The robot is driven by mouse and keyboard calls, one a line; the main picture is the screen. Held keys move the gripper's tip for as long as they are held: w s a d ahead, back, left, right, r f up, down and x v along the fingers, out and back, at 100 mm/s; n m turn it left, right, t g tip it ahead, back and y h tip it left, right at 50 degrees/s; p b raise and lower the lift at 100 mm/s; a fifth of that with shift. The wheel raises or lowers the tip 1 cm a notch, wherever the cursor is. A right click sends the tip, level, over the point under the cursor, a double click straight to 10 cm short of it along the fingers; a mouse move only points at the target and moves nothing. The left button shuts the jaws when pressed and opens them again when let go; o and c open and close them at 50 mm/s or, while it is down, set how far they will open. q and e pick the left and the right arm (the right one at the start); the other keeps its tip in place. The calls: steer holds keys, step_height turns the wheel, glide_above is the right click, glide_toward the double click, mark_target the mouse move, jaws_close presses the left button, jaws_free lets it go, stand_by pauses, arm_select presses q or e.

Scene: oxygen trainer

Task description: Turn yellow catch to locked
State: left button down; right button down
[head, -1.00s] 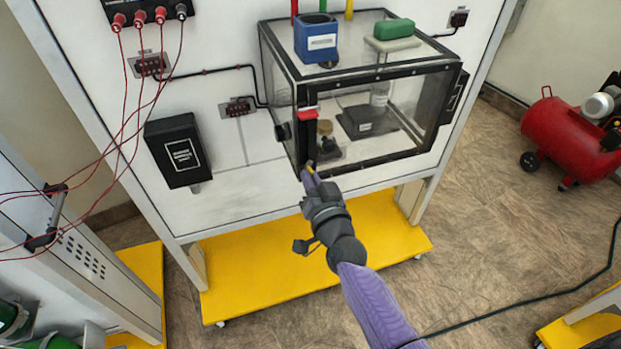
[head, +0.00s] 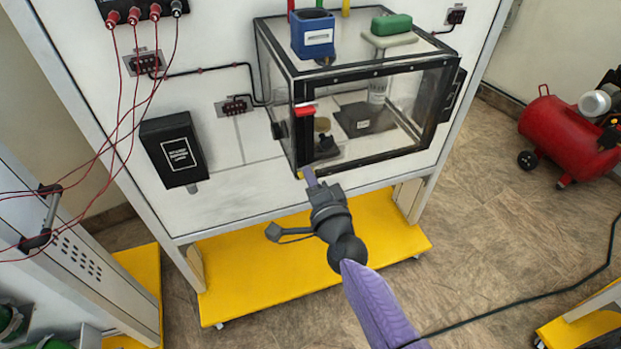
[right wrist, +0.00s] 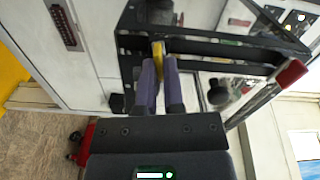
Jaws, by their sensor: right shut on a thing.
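The yellow catch (head: 300,175) is at the lower left front corner of the clear, black-framed box (head: 385,160). In the right wrist view, the yellow catch (right wrist: 158,47) stands between the two purple fingertips. My right gripper (head: 309,178) is shut on it, and its fingers hide much of the catch in the head view. I cannot read a locked mark on the catch. The gripper also shows in the right wrist view (right wrist: 160,75). My left gripper is not in view.
A red block (head: 305,111) sits on the box's left front post. A blue container (head: 313,35) and a green block (head: 391,24) are on top. A black box (head: 173,150) hangs on the panel to the left. Red cables hang farther left.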

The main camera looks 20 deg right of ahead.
steer(key=shift+f+m, duration=0.1)
steer(key=shift+m, duration=1.1)
steer(key=c, duration=0.7)
jaws_free()
steer(key=shift+c, duration=0.2)
steer(key=shift+s, duration=0.1)
steer(key=s, duration=0.9)
steer(key=shift+s+d, duration=0.2)
steer(key=shift+s, duration=0.2)
